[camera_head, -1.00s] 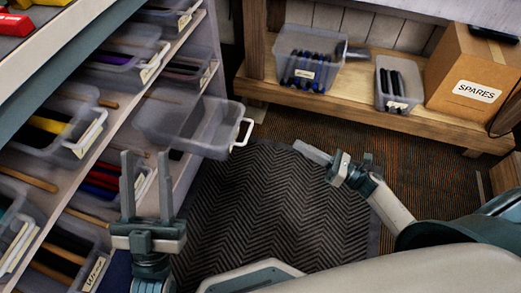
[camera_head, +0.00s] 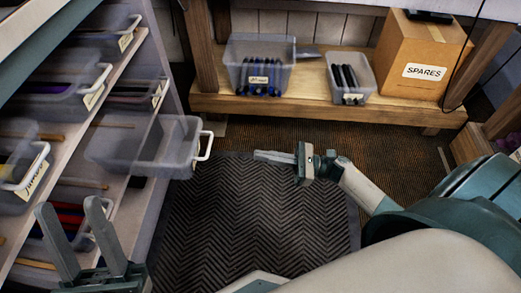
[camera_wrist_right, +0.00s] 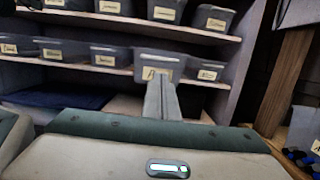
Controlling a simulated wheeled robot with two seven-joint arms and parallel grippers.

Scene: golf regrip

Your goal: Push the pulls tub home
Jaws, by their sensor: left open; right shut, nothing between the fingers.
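A clear grey tub (camera_head: 165,145) with a white handle sticks out of the shelf unit at the left, past its neighbours. I take it for the pulls tub; its label cannot be read in the head view. In the right wrist view a tub (camera_wrist_right: 158,57) with a partly hidden label stands straight beyond my fingers. My right gripper (camera_head: 258,155) is shut and empty, pointing left toward the tub's handle, with a gap between them. Its fingers also show in the wrist view (camera_wrist_right: 160,92). My left gripper (camera_head: 70,208) is open and empty, in front of the lower shelves.
Other labelled tubs (camera_head: 75,90) fill the shelf unit. A wooden bench shelf (camera_head: 300,110) at the back holds a tub of blue grips (camera_head: 260,65), a smaller tub (camera_head: 349,80) and a SPARES box (camera_head: 420,55). A dark mat (camera_head: 260,215) covers the clear floor.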

